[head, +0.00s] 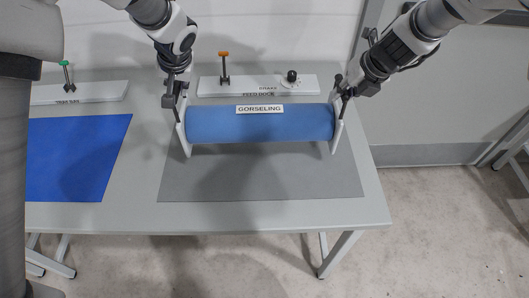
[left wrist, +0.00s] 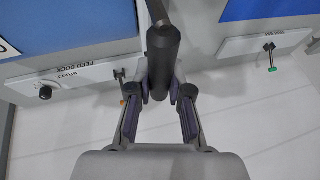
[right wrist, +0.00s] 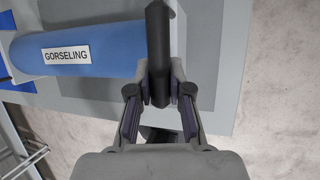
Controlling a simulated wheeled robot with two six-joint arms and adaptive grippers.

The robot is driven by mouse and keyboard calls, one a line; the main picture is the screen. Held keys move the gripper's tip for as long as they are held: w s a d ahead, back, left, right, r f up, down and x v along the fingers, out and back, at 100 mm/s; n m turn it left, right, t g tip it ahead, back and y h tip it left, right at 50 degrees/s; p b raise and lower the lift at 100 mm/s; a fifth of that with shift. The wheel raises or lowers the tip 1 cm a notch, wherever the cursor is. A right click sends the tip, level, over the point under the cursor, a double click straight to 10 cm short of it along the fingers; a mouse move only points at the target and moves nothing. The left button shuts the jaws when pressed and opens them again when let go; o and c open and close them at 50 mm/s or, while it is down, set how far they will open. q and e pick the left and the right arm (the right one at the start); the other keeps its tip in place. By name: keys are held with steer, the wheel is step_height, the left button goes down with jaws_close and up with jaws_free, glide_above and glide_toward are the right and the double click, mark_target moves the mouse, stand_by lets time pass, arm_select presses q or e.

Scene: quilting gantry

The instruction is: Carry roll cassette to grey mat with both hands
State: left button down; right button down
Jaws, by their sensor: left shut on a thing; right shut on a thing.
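The roll cassette is a blue roll (head: 260,125) with white end plates, a dark handle at each end and a "GORSELING" label. It is level, over the back part of the grey mat (head: 270,185) in the head view; I cannot tell whether it touches the mat. My left gripper (head: 178,102) is shut on the left-end handle, a dark bar (left wrist: 162,50) in the left wrist view. My right gripper (head: 345,93) is shut on the right-end handle, which shows in the right wrist view (right wrist: 158,45). The roll hides part of the mat's back edge.
Behind the cassette is a white feed dock (head: 215,88) with an orange-topped lever (head: 223,65) and a black knob (head: 292,76). A blue mat (head: 70,160) lies to the left, with another white dock (head: 100,93) behind it. The table's front strip (head: 290,215) is clear.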

mark_target(182, 105)
arm_select(q)
steer(key=shift+a+r, duration=0.1)
steer(key=shift+r, duration=0.15)
arm_select(e)
steer(key=shift+a+r, duration=0.1)
steer(key=shift+r, duration=0.2)
arm_select(q)
steer(key=shift+f, duration=0.15)
arm_select(e)
steer(key=shift+f, duration=0.15)
